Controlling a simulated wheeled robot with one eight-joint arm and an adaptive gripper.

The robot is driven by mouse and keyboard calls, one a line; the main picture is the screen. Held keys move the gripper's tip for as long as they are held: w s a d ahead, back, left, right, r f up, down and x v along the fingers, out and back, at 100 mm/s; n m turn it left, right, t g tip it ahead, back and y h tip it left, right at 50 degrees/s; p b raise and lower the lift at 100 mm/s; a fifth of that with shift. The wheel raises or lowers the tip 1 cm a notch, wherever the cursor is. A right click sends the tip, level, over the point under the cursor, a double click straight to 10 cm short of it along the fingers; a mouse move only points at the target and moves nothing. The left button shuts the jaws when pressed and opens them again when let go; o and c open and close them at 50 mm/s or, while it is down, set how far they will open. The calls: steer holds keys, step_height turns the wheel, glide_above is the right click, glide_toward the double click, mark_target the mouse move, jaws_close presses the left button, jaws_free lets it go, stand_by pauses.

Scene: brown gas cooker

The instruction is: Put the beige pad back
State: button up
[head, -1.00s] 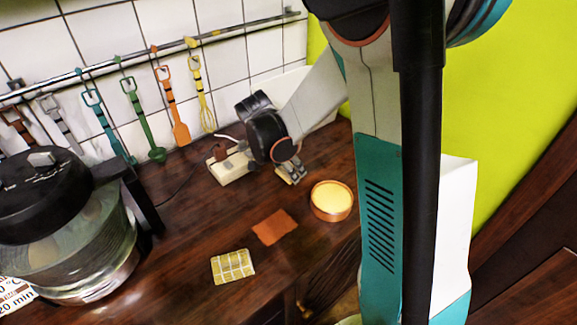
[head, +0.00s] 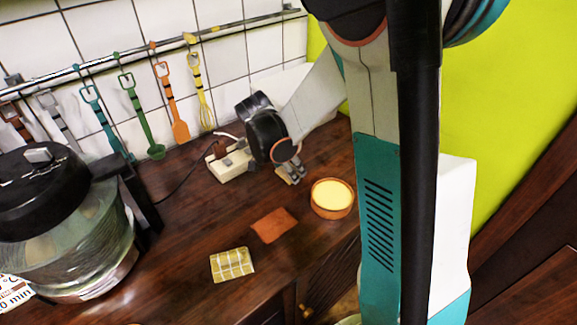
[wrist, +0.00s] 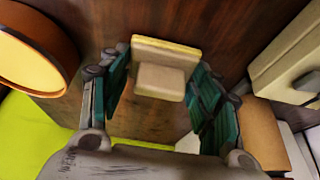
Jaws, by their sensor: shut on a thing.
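The beige pad (wrist: 162,79) shows in the wrist view as a small block with a wider yellowish edge behind it. In the head view my gripper (head: 290,174) is low over the dark wooden counter, between a white power strip and a round orange-rimmed bowl.
The bowl (head: 332,198) has a yellow inside. A rust-coloured pad (head: 274,225) and a yellow checked pad (head: 232,264) lie nearer. The power strip (head: 230,166) is left of my gripper. A large glass pot (head: 75,235) stands far left. Utensils hang on the wall rail.

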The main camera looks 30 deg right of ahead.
steer(key=shift+f, duration=0.2)
steer(key=o, duration=1.1)
steer(key=shift+r, duration=0.15)
steer(key=v, duration=1.1)
steer(key=shift+a+r, duration=0.25)
steer(key=shift+r, duration=0.05)
steer(key=shift+s, duration=0.1)
